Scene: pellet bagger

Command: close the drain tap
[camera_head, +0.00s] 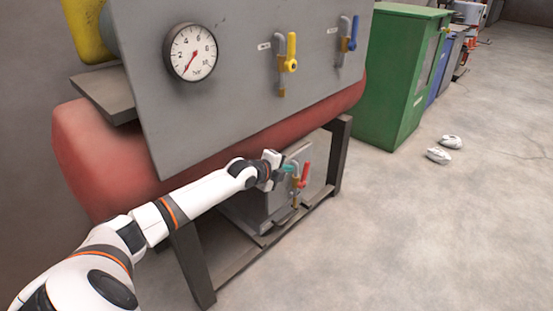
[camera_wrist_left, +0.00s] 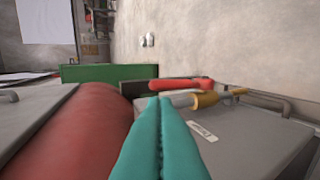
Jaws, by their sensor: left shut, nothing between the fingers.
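The drain tap is a brass valve with a red lever handle (camera_head: 304,174), low on a grey box (camera_head: 262,206) under the red tank. In the head view the red lever stands roughly upright along the pipe. My left gripper (camera_head: 288,168) is shut and empty, just left of the red lever. In the left wrist view the teal fingertips (camera_wrist_left: 160,100) are together, and the red lever (camera_wrist_left: 182,84) and brass body (camera_wrist_left: 206,100) lie just beyond them. I cannot tell whether the fingertips touch the lever. My right gripper is not in view.
Above is a grey panel (camera_head: 235,100) with a gauge (camera_head: 191,52), a yellow-handled valve (camera_head: 291,52) and a blue-handled valve (camera_head: 353,34). The red tank (camera_head: 100,160) and dark frame leg (camera_head: 340,155) surround the box. A green cabinet (camera_head: 400,80) stands behind. The floor at right is mostly clear.

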